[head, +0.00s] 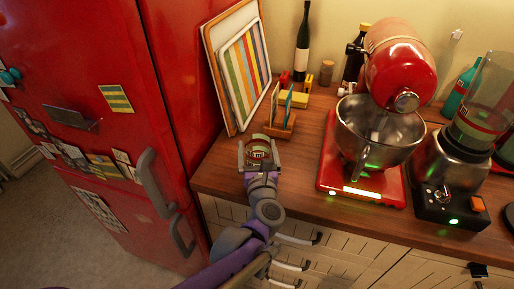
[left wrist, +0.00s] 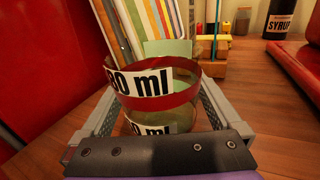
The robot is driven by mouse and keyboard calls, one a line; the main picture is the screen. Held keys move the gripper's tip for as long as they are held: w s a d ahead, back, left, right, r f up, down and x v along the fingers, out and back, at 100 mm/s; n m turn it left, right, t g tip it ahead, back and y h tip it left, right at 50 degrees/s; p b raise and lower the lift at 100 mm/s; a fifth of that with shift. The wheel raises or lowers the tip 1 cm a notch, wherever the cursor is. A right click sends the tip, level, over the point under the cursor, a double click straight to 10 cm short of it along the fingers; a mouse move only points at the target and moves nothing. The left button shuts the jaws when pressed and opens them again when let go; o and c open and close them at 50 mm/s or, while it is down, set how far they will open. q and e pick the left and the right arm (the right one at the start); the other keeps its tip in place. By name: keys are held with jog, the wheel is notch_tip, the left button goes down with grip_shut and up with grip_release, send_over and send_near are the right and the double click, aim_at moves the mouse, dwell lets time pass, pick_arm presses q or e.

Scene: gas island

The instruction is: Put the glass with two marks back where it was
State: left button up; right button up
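The glass with two marks (head: 258,153) is at the left front part of the wooden counter (head: 300,165), in front of a small wooden holder. In the left wrist view the clear glass (left wrist: 153,97) has a red band and a lower greenish band, each with a white "ml" label; the upper one seems to read 80 ml. It looks upright. My left gripper (head: 259,146) has one finger on each side of the glass and appears closed against it. Whether the glass base touches the counter is hard to tell. My right gripper is not in view.
A striped board (head: 246,72) leans at the back left beside the red fridge (head: 100,120). The wooden holder (head: 279,124) stands behind the glass. A red stand mixer (head: 362,185) and a blender (head: 450,190) are to the right. Bare counter lies between glass and mixer.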

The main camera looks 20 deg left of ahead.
pick_arm(q)
jog(key=shift+r, duration=0.15)
jog(key=shift+s+d, duration=0.1)
jog(key=shift+s, duration=0.1)
jog(key=p+v, duration=0.1)
jog(key=v, duration=1)
jog(key=shift+s, duration=0.25)
dwell(0.9)
